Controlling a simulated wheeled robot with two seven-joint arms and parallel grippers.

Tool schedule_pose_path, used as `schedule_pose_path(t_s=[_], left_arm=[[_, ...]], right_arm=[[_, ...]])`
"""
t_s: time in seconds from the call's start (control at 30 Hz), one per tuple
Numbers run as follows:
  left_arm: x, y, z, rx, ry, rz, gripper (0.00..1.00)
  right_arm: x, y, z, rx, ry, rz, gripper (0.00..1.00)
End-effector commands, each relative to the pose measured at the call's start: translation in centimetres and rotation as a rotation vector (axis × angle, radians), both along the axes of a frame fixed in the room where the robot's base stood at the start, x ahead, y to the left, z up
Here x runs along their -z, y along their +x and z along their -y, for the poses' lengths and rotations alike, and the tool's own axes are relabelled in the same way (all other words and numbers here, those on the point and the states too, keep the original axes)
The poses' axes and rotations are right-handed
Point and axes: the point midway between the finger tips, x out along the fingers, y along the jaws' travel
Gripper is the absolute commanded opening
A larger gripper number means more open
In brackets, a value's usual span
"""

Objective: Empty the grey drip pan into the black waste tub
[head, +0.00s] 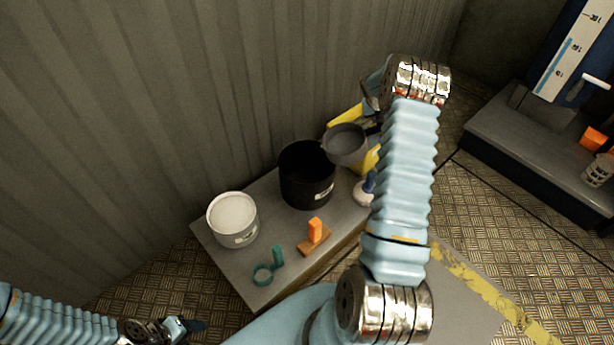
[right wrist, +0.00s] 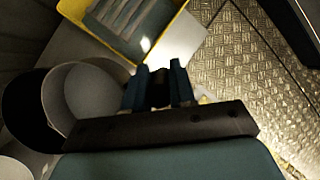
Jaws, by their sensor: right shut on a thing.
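The grey drip pan (head: 345,150) is beside and partly over the right rim of the black waste tub (head: 306,188) in the head view. My right gripper (head: 374,124) is shut on the pan's right side, partly hidden by my arm. In the right wrist view, the pan (right wrist: 92,98) is left of the fingers (right wrist: 158,88), with the black tub (right wrist: 22,112) behind it. I cannot tell how far the pan is tilted or what is in it. My left gripper (head: 188,326) is low at the left, away from the bench; its opening is unclear.
A white tub (head: 233,222) stands left of the black tub on the grey bench (head: 218,250). A teal ring-shaped holder (head: 264,274) and an orange block on a brown base (head: 314,236) are at the front. A yellow tray (right wrist: 172,32) lies beyond the pan. Another bench (head: 520,140) is right.

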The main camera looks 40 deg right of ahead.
Motion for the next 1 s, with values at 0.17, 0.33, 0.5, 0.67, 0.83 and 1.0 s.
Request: schedule_pose_path(t_s=[0.17,0.33,0.5,0.67,0.83,1.0], left_arm=[[0.1,0.0,0.0,0.0,0.0,0.0,0.57],[0.2,0.0,0.0,0.0,0.0,0.0,0.57],[0.3,0.0,0.0,0.0,0.0,0.0,0.57],[0.4,0.0,0.0,0.0,0.0,0.0,0.57],[0.5,0.0,0.0,0.0,0.0,0.0,0.57],[0.6,0.0,0.0,0.0,0.0,0.0,0.57]], right_arm=[[0.0,0.4,-0.4,0.0,-0.001,0.001,0.0],[0.1,0.7,-0.8,0.0,-0.001,0.001,0.0],[0.1,1.0,-1.2,0.0,-0.001,0.001,0.0],[0.2,1.3,-1.5,0.0,-0.001,0.001,0.0],[0.2,1.7,-1.9,-0.001,0.0,0.001,0.0],[0.2,2.0,-2.3,-0.002,0.0,0.001,0.0]])
